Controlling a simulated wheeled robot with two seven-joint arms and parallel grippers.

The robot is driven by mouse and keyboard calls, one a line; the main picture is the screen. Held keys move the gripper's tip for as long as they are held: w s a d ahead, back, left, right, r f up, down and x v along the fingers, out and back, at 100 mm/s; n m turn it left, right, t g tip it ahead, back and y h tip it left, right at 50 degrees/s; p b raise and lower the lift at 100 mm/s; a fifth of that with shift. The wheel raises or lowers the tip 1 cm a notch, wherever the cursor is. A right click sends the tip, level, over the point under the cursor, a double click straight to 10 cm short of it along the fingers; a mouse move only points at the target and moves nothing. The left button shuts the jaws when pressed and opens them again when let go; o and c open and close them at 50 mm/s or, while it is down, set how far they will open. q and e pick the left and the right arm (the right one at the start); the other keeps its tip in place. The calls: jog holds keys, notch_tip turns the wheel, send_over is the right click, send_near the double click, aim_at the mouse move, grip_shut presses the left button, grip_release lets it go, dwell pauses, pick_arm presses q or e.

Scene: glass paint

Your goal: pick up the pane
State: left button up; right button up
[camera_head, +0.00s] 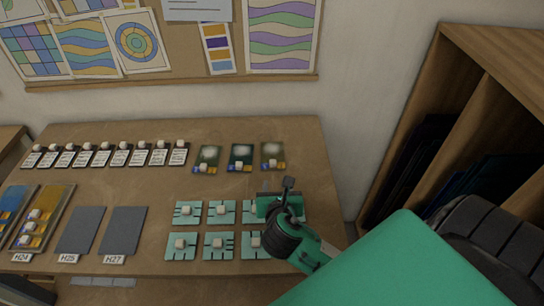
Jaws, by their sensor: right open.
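Several flat teal squares (188,212) with white knobs and dark bars lie in two rows at the front right of the table. Which of these is the pane I cannot tell. My right gripper (280,196) is open over the right end of the teal rows and partly hides the squares there. I cannot tell whether it touches one. I see nothing held in it. My left gripper is not in view.
Two grey plates (81,231) and longer coloured boards (46,214) lie at the table's front left. Several white labelled cards (102,155) line the back left. A wooden rack (451,92) with dark sheets stands at the right. The wooden table (150,187) has bare room in its middle.

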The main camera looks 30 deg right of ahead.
aim_at(273, 164)
jog(key=x, duration=0.3)
jog(key=shift+w+d+p, duration=0.2)
jog(key=shift+w+p, duration=0.05)
jog(key=shift+p, duration=0.15)
jog(key=x, duration=0.4)
jog(key=shift+w+f, duration=0.1)
jog(key=shift+w+d+f+p, duration=0.15)
jog(key=shift+w+p, duration=0.15)
jog(key=shift+w, duration=0.05)
jog(key=shift+w+d+f, duration=0.1)
jog(key=shift+w+d, duration=0.05)
jog(key=shift+w, duration=0.15)
jog(key=p+x, duration=0.1)
jog(key=x, duration=0.2)
jog(key=shift+w+f, duration=0.1)
jog(key=shift+w, duration=0.15)
jog(key=shift+w+d+f, duration=0.15)
jog(key=shift+w+f, duration=0.1)
jog(key=shift+w, duration=0.1)
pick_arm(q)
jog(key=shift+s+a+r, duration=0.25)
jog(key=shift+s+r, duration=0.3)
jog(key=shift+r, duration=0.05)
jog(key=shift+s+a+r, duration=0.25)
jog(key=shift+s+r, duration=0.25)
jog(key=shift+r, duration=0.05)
pick_arm(e)
grip_shut()
